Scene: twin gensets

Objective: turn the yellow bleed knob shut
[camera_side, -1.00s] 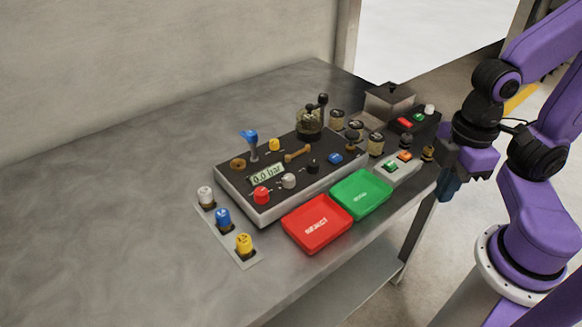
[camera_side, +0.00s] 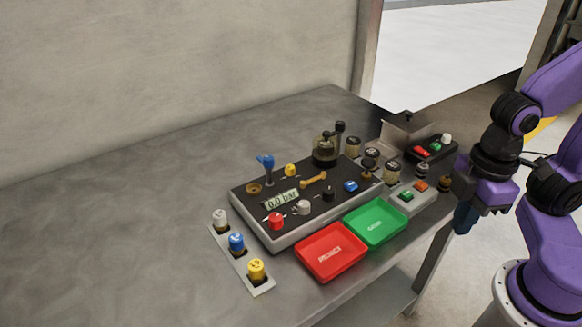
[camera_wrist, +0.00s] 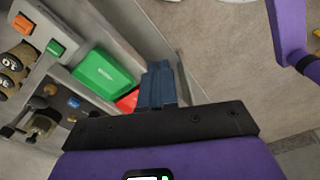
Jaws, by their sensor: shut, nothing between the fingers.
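A small yellow knob (camera_side: 291,170) stands on the black top of the control panel (camera_side: 240,208), behind the display reading 0.0 bar. A larger yellow knob (camera_side: 257,270) stands at the near end of a plate at the table's left front. I cannot tell from the pictures which is the bleed knob. My gripper (camera_side: 463,220) hangs at the right, beyond the table's edge, well away from both. Its blue fingers are together and empty, pointing down. They also show in the wrist view (camera_wrist: 158,72), where no yellow knob can be made out.
A red tray (camera_side: 331,251) and a green tray (camera_side: 376,223) lie in front of the panel. A blue lever (camera_side: 266,163) stands up from the panel. A switch box (camera_side: 410,198) and several round parts stand between the panel and my gripper. The table's left is bare.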

